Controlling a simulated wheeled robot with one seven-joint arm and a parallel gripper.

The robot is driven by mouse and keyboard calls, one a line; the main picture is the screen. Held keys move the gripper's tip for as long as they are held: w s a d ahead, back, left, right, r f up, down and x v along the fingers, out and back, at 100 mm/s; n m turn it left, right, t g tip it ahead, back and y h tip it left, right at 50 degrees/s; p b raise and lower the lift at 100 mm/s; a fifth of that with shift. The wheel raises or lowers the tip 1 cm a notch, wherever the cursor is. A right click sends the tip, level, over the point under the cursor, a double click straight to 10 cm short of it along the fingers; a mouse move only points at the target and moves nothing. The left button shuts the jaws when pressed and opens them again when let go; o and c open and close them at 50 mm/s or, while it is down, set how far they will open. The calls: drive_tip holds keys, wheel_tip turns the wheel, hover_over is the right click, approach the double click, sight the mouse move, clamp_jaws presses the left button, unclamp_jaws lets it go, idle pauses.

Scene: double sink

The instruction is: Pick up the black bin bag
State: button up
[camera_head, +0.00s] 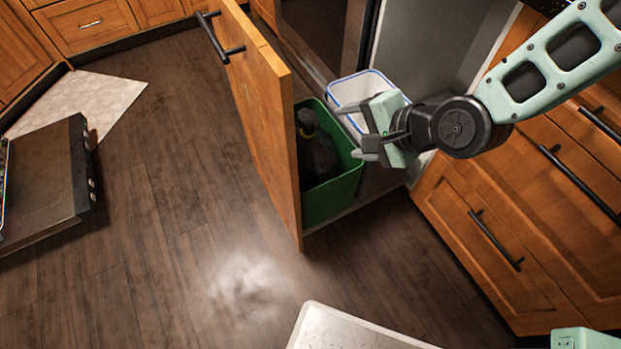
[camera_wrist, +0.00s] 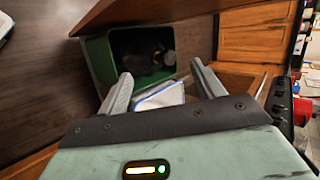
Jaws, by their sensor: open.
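The black bin bag (camera_head: 316,158) sits inside a green bin (camera_head: 333,200) in the pulled-out cabinet drawer. Its knotted top sticks up near the bin's back left. In the wrist view the dark bag (camera_wrist: 150,55) shows inside the green bin (camera_wrist: 97,52), beyond my fingertips. My gripper (camera_head: 368,133) is open and empty, at the right side of the green bin and apart from the bag. In the wrist view its two fingers (camera_wrist: 160,80) are spread, with part of a white bin (camera_wrist: 162,97) showing between them.
The white, blue-rimmed bin (camera_head: 352,88) stands behind the green bin, close to my gripper. The wooden drawer front (camera_head: 262,110) rises along the left side. Cabinets (camera_head: 500,220) stand at right. An open dishwasher door (camera_head: 48,185) lies at far left. The floor between is clear.

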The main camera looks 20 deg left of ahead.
drive_tip(key=w+a+f+m+t+y+b, duration=0.1)
drive_tip(key=a+f+m+t+y+b, duration=0.15)
drive_tip(key=f+m+b, duration=0.35)
drive_tip(key=w+a+f+m+t+y+b, duration=0.1)
drive_tip(key=w+a+f+m+y+b, duration=0.15)
drive_tip(key=f, duration=0.55)
drive_tip(key=m+t+b, duration=0.5)
drive_tip(key=m, duration=0.5)
approach(312, 131)
drive_tip(key=s+d, duration=0.1)
drive_tip(key=s+r, duration=0.1)
drive_tip(key=shift+s+d+g+h, duration=0.25)
drive_tip(key=shift+s+d+h, duration=0.05)
drive_tip(key=shift+d, duration=0.1)
drive_tip(key=shift+w+f+m, duration=0.15)
drive_tip(key=shift+f+m, duration=0.05)
drive_tip(key=shift+m, duration=0.35)
drive_tip(key=b+x, duration=0.2)
drive_tip(key=x, duration=0.4)
drive_tip(key=b+x, duration=0.2)
drive_tip(key=x, duration=0.3)
drive_tip(key=shift+w+a+r, duration=0.15)
drive_tip(key=shift+w+r, duration=0.05)
drive_tip(key=shift+w, duration=0.2)
drive_tip(key=shift+b+x, duration=1.4)
drive_tip(key=shift+x, duration=1.3)
drive_tip(key=shift+w+r, duration=0.1)
drive_tip(key=shift+w, duration=0.05)
drive_tip(key=shift+c, duration=0.3)
